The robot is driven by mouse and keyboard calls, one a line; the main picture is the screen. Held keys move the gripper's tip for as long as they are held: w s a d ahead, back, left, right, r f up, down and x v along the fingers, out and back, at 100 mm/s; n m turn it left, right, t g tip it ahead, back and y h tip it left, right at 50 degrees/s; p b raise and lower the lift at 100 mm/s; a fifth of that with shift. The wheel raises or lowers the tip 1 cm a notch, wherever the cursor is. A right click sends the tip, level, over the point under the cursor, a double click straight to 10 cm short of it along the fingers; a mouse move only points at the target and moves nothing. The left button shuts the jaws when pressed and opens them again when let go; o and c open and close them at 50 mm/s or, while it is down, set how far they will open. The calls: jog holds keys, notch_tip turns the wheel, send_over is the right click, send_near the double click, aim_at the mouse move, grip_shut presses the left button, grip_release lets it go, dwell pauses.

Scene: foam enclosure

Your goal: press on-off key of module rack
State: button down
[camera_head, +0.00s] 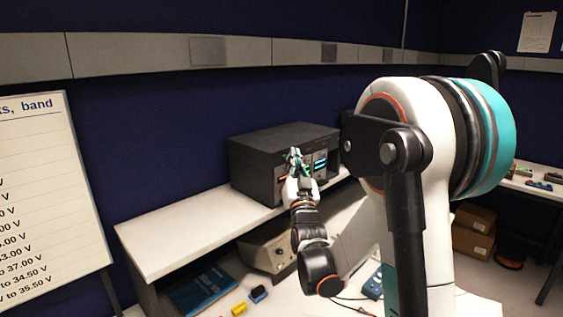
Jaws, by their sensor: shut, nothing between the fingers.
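The module rack (268,155) is a dark grey box on a raised white shelf in the middle of the head view. Its front face, at the right, shows small lit cyan displays. My gripper (294,156) is shut and empty, with its fingers pointing up in front of the rack's front face. The gripper and wrist cover part of that face. The on-off key cannot be made out, and I cannot tell whether the fingers touch the rack.
A beige instrument (266,252) stands under the white shelf (180,236). A blue book (201,291), a yellow piece (239,309) and a blue piece (259,293) lie on the bench below. Cardboard boxes (473,232) sit at right.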

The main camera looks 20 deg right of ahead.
jog(key=shift+w, duration=0.1)
dwell(0.6)
jog(key=shift+w+a, duration=0.15)
jog(key=shift+w, duration=0.2)
dwell(0.4)
jog(key=shift+s, duration=0.1)
jog(key=shift+s+b, duration=0.35)
jog(key=shift+b, duration=0.05)
jog(key=s+d, duration=0.2)
jog(key=s, duration=0.3)
jog(key=shift+s+d+b, duration=0.15)
jog(key=shift+s+b, duration=0.2)
jog(key=shift+b, duration=0.05)
dwell(0.6)
